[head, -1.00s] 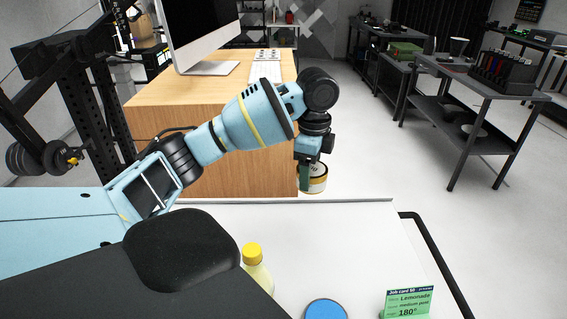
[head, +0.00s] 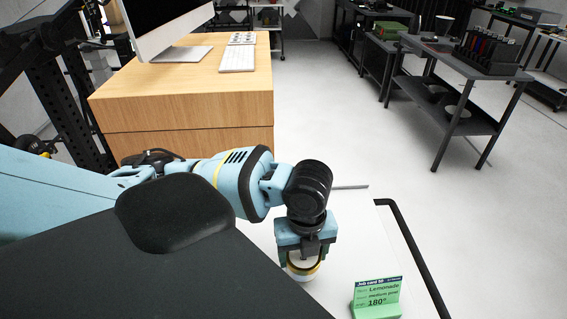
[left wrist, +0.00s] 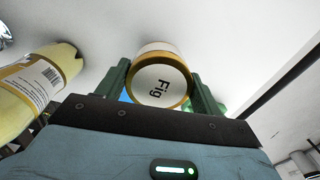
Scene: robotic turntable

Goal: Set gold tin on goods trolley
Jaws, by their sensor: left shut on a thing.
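The gold tin (head: 303,269) is a short round tin, white with a gold rim. Its lid reads "Fig" in the left wrist view (left wrist: 159,84). My left gripper (head: 305,256) points down and is shut on the tin, with a green finger on each side of it. The tin is over the white top of the goods trolley (head: 355,225), left of the job card. I cannot tell whether its base touches the top. My right gripper is not in view.
A green job card (head: 377,298) stands on the white top, right of the tin. A black rail (head: 415,250) runs along the right edge. A wooden desk (head: 185,105) stands beyond.

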